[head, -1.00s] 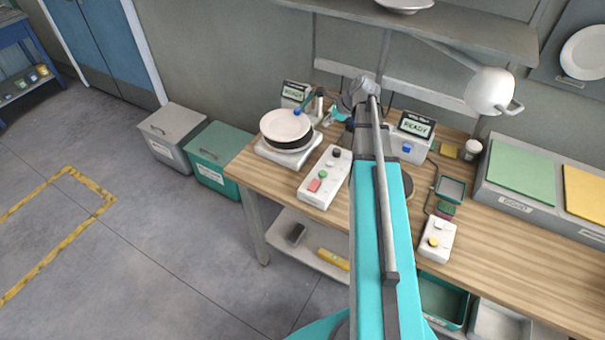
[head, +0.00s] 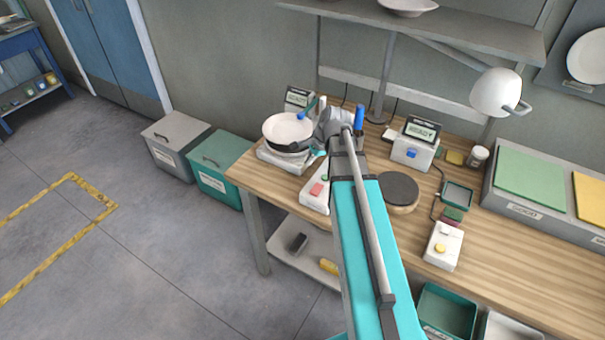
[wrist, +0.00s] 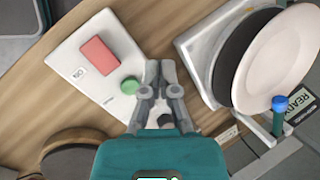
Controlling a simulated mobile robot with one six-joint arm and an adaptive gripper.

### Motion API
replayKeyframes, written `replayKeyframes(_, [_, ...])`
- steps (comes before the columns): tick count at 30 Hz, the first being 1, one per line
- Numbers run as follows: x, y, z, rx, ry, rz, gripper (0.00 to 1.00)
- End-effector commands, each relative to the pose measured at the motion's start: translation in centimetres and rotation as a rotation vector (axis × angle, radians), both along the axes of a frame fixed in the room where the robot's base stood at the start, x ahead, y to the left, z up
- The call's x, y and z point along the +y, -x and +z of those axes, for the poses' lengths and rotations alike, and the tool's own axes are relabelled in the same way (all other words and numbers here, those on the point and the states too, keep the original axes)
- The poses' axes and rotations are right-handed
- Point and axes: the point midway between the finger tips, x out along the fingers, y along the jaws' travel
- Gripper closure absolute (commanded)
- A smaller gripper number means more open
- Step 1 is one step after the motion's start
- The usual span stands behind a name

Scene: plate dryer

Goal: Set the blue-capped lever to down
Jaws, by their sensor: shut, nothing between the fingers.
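The blue-capped lever (head: 302,116) is beside the white plate at the back left of the bench. In the wrist view its blue cap (wrist: 280,103) is at the lower right, near the plate's edge, on a short shaft. I cannot tell its exact setting. My gripper (wrist: 160,66) is shut and empty, above the white button box and close to its green button, apart from the lever. In the head view my arm hides most of the gripper. The white plate (head: 287,128) lies over a dark disc on a pale base.
The button box (wrist: 92,60) has a red button. A round dark pad (head: 398,188), an upright blue handle (head: 359,117) and a small yellow-button box (head: 443,247) are right of my arm. A shelf (head: 440,30) hangs above.

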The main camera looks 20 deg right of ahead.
Motion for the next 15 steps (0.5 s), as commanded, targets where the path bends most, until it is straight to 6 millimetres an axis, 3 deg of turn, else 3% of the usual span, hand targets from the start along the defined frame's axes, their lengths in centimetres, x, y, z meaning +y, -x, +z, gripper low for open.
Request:
replayKeyframes(6, [1.9,1.1,-1.5,-0.004,0.056,0.136,1.00])
replayKeyframes(15, [2.7,1.6,-2.0,-0.005,0.086,0.206,1.00])
